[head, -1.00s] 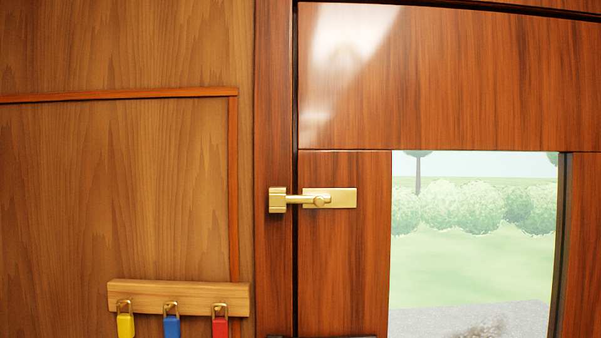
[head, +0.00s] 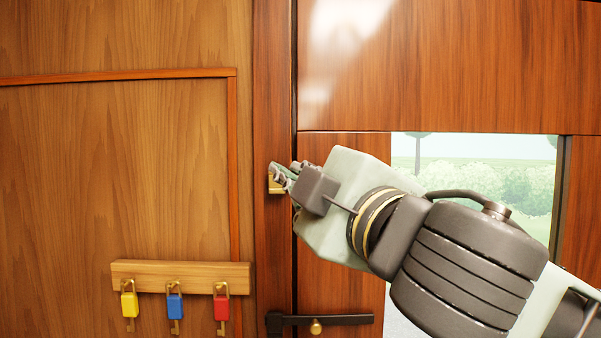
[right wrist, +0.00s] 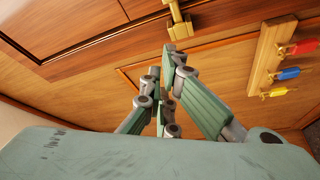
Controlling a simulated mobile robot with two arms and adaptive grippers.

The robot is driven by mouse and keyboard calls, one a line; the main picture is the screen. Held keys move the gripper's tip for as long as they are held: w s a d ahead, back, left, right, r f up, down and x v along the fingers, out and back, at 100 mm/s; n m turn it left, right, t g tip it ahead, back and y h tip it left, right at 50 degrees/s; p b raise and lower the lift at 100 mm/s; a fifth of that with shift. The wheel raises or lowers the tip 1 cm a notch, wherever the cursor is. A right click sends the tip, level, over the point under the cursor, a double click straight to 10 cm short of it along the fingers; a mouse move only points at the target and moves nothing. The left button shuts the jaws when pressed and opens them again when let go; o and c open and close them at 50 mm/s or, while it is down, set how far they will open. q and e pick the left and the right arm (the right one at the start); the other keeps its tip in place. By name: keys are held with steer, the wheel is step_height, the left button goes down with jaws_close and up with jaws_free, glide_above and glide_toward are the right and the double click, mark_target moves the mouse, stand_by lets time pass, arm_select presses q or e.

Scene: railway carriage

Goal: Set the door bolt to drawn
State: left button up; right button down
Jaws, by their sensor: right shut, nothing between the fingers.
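The brass door bolt is mostly hidden behind my right gripper (head: 278,173) in the head view. Only part of its brass keeper (head: 273,185) on the door post shows there. In the right wrist view the brass keeper (right wrist: 180,29) is at the top, with a short brass piece running up from it out of the picture. My right gripper is shut and empty. Its fingertips (right wrist: 164,58) are close to the keeper; I cannot tell whether they touch it. Where the bolt's bar and knob stand now is hidden. My left gripper is not in view.
A wooden rack (head: 180,275) with a yellow key (head: 129,304), a blue key (head: 175,306) and a red key (head: 221,306) hangs left of the post. The door window (head: 480,165) is behind my arm.

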steer(key=r+p+x, duration=0.1)
steer(key=p+x, duration=0.4)
steer(key=x, duration=0.5)
steer(key=d+f+p, duration=0.1)
steer(key=d+f, duration=0.1)
steer(key=d, duration=0.6)
steer(key=shift+f, duration=0.3)
steer(key=shift+w, duration=0.1)
steer(key=shift+w+d+p, duration=0.1)
steer(key=shift+d+p, duration=0.05)
steer(key=shift+p, duration=0.15)
